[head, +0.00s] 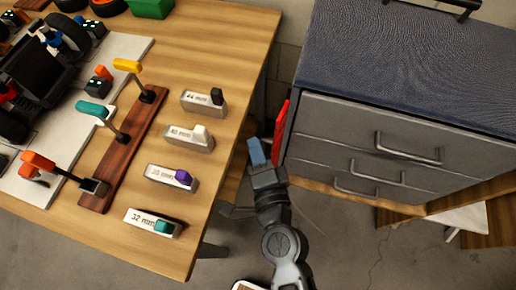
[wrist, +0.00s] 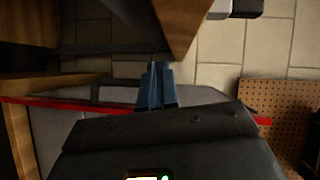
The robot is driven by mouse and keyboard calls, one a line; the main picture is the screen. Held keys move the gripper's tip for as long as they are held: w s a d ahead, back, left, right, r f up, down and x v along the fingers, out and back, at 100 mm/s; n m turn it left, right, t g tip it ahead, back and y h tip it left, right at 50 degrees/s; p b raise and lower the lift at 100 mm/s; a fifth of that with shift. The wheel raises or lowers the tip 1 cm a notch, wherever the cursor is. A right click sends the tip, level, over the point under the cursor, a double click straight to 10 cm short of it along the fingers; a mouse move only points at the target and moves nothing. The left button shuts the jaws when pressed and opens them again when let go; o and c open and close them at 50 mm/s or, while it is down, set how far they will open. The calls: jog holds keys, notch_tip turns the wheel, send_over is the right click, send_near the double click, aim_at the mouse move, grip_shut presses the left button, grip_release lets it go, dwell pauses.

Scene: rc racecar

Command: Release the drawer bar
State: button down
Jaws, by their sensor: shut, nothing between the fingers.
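The grey drawer cabinet (head: 330,130) stands at the right of the head view with its drawers closed. Its top drawer carries a metal bar handle (head: 408,149), with more handles below. A red bar (head: 281,130) runs upright along the cabinet's left edge. It may be the red strip (wrist: 60,104) in the wrist view, but I cannot be sure. My gripper (head: 257,150) is left of the red bar, between the table and the cabinet. Its blue fingers (wrist: 157,80) are shut and empty. I cannot tell whether they touch the red bar.
A wooden table (head: 225,60) at the left holds a rack (head: 130,140) of tools, several labelled blocks (head: 168,178) and a car (head: 40,75). Its edge is close to my gripper. Floor (head: 340,240) is open below the cabinet.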

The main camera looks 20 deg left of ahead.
dwell(0.5)
jog(key=b+v, duration=0.2)
jog(key=v, duration=0.5)
jog(key=shift+s+d, duration=0.15)
jog(key=shift+s, duration=0.15)
dwell(0.3)
jog(key=s+d+r+n+t+h+p, duration=0.1)
jog(key=s+d+r+h, duration=0.15)
jog(key=d, duration=0.35)
jog(key=s+d+r+n+h+p, duration=0.1)
jog(key=s+d+h, duration=0.1)
jog(key=s+d, duration=0.3)
jog(key=s+d+r+n+t+h+p, duration=0.1)
jog(key=s+d+r+h+p, duration=0.15)
jog(key=d, duration=0.45)
jog(key=s+d+r+n+h+p, duration=0.1)
jog(key=s+d+r+n+h, duration=0.1)
jog(key=s+d+r+n, duration=0.4)
jog(key=s+d+r, duration=0.3)
jog(key=r, duration=0.3)
jog(key=shift+d+h+p, duration=0.25)
jog(key=shift+h+p, duration=0.05)
jog(key=shift+h, duration=0.1)
